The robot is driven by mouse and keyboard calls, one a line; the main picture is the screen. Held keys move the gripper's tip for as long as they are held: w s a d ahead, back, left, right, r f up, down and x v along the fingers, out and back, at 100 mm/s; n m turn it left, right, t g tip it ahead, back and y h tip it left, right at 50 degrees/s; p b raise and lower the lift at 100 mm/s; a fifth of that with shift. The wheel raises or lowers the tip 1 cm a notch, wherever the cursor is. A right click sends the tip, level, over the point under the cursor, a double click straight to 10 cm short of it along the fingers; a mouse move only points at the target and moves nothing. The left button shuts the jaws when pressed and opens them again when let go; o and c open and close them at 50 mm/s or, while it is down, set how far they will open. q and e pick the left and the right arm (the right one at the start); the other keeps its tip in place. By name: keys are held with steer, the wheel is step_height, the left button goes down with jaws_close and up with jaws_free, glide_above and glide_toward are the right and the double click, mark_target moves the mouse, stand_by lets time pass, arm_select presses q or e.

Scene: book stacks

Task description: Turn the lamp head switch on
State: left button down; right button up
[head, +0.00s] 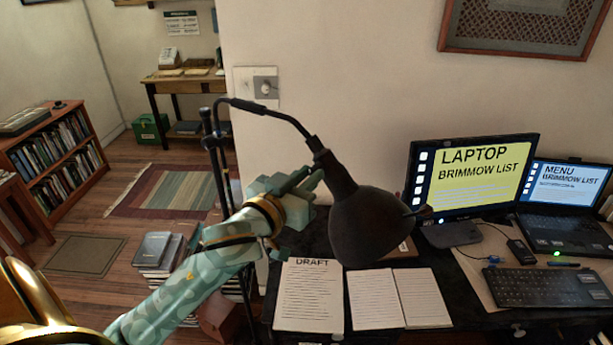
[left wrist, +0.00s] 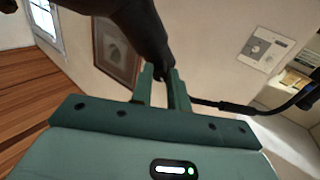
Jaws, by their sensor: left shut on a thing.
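The black desk lamp has a dark, bell-shaped head (head: 372,226) hanging over the desk, with a narrow neck (head: 330,168) rising to a thin curved arm. My left gripper (head: 312,180) reaches in from the left at the neck. In the left wrist view, my left gripper's two fingers (left wrist: 165,88) are shut on the dark narrow end of the lamp neck (left wrist: 160,52). A small knob-like part (head: 422,210) shows at the right side of the head; I cannot tell if it is the switch. No lamp light shows. My right gripper is not in view.
The black desk (head: 384,338) holds paper sheets (head: 309,296), a monitor (head: 473,178), a laptop (head: 568,200) and a keyboard (head: 545,287). A wall plate (head: 257,88) is behind the lamp arm. Stacked books (head: 160,255) and a bookcase (head: 55,160) stand left.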

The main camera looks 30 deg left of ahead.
arm_select(q)
steer(key=shift+r+m+p, duration=0.2)
steer(key=shift+m+p, duration=0.9)
steer(key=shift+p, duration=0.05)
steer(key=m+p, duration=0.2)
steer(key=shift+m, duration=0.3)
steer(key=m+p, duration=0.3)
steer(key=m, duration=0.2)
steer(key=shift+m+p, duration=0.3)
steer(key=shift+p, duration=0.1)
steer(key=m+p, duration=0.2)
steer(key=m, duration=0.2)
steer(key=shift+f+m+p, duration=0.1)
steer(key=shift+m+p, duration=0.45)
steer(key=shift+m, duration=1.15)
steer(key=shift+a, duration=0.1)
steer(key=c, duration=1.3)
jaws_free()
steer(key=shift+c, duration=0.2)
